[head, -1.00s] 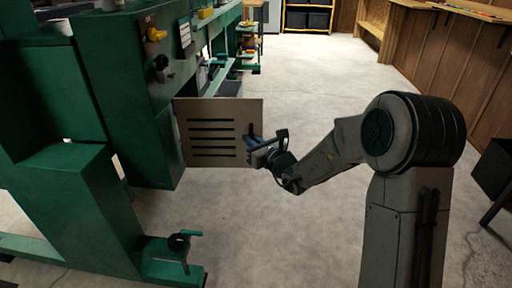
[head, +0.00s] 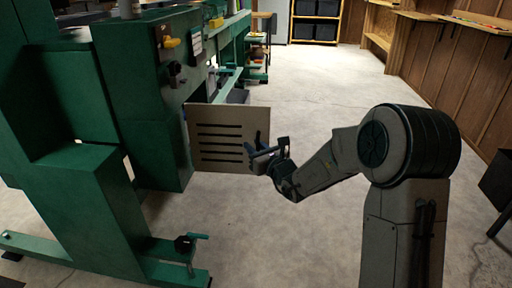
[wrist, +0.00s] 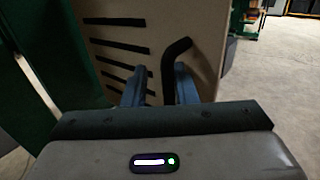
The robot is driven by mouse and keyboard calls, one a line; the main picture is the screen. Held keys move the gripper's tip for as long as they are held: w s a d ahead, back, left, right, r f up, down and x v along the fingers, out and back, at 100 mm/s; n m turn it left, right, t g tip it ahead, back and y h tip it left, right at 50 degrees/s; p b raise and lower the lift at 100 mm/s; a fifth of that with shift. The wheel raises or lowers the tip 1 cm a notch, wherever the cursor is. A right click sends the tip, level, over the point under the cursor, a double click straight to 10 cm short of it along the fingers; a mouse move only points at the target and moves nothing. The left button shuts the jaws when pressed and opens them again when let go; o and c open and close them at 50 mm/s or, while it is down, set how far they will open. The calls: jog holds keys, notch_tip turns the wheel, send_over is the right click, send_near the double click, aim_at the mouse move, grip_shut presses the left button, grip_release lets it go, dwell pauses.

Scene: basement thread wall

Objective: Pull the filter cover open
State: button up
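The filter cover is a beige panel with several dark slots (head: 228,116), standing out from the side of the green machine (head: 135,85). It hangs open, its left edge at the machine. In the wrist view the cover (wrist: 205,30) fills the upper middle, with a bent black handle (wrist: 168,68) on its face. My gripper (head: 264,156) is at the cover's lower right edge. In the wrist view my gripper's fingers (wrist: 158,88) are apart, with the handle between them, closer to the right finger. A gap shows between the handle and the left finger. Contact cannot be told.
The machine's green leg and foot (head: 150,258) stand at the lower left, with a dark-knobbed clamp (head: 186,246). Bare concrete floor (head: 320,100) lies to the right of the cover. Wooden counters (head: 465,75) line the right wall, and a shelf with black bins (head: 316,22) stands at the back.

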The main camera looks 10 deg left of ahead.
jog(key=shift+w+d, duration=0.2)
jog(key=shift+d, duration=0.3)
jog(key=shift+s, duration=0.2)
jog(key=shift+s+d, duration=0.15)
jog(key=shift+s, duration=0.15)
jog(key=p+v, duration=0.3)
jog(key=v, duration=1)
jog(key=shift+w, duration=0.1)
